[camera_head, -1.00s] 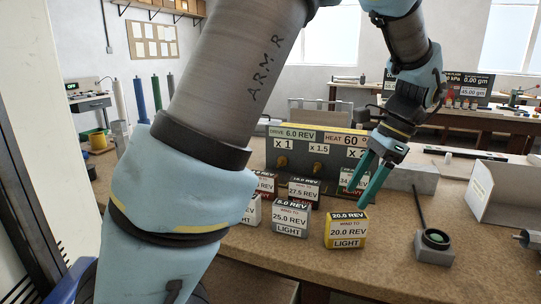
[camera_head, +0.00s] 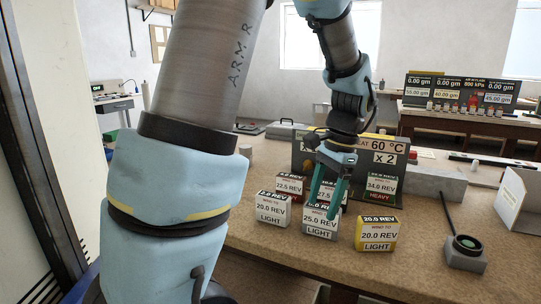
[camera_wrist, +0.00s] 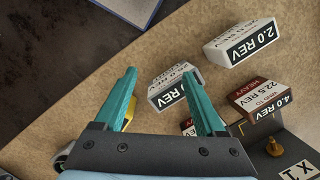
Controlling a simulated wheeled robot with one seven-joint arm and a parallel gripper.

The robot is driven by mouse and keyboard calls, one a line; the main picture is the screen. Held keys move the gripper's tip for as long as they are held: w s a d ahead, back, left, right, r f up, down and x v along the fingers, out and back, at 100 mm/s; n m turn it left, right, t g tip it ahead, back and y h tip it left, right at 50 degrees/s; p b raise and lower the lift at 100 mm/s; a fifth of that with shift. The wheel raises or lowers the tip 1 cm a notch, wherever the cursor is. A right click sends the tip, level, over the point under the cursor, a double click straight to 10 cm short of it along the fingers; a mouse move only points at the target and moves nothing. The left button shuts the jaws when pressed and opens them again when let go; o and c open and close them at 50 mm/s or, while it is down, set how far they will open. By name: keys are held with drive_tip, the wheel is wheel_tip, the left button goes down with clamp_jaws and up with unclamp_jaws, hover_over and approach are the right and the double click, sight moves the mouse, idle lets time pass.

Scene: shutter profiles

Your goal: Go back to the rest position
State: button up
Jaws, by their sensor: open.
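My gripper (camera_head: 327,188) has two teal fingers and hangs pointing down above the workbench, in front of the grey panel with the X 2 label. The yellow LIGHT block marked 20.0 REV (camera_head: 376,234) stands to the right of the gripper.
The panel (camera_head: 398,150) stands behind the blocks and is partly hidden by my arm. A HEAVY block marked 34.0 REV (camera_head: 382,187) stands before it. A grey device with a round lens (camera_head: 465,248) and a white open box (camera_head: 519,205) are at the right. The bench front (camera_head: 290,262) is clear.

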drive_tip(key=a+n, duration=0.2)
drive_tip(key=a, duration=0.1)
drive_tip(key=a+f+n+h, duration=0.1)
drive_tip(key=a, duration=0.2)
drive_tip(key=a+f+n, duration=0.1)
drive_tip(key=a+n, duration=0.1)
drive_tip(key=a, duration=0.1)
drive_tip(key=shift+a+f+n+t+h, duration=0.15)
drive_tip(key=shift+a+n+t+h, duration=0.15)
drive_tip(key=shift+a+h, duration=0.1)
drive_tip(key=s+a+f+n+t, duration=0.1)
drive_tip(key=s+a+f+n, duration=0.1)
drive_tip(key=a+n, duration=0.4)
drive_tip(key=shift+s+a+t+h, duration=0.3)
drive_tip(key=shift+a+h, duration=0.1)
drive_tip(key=shift+a, duration=0.85)
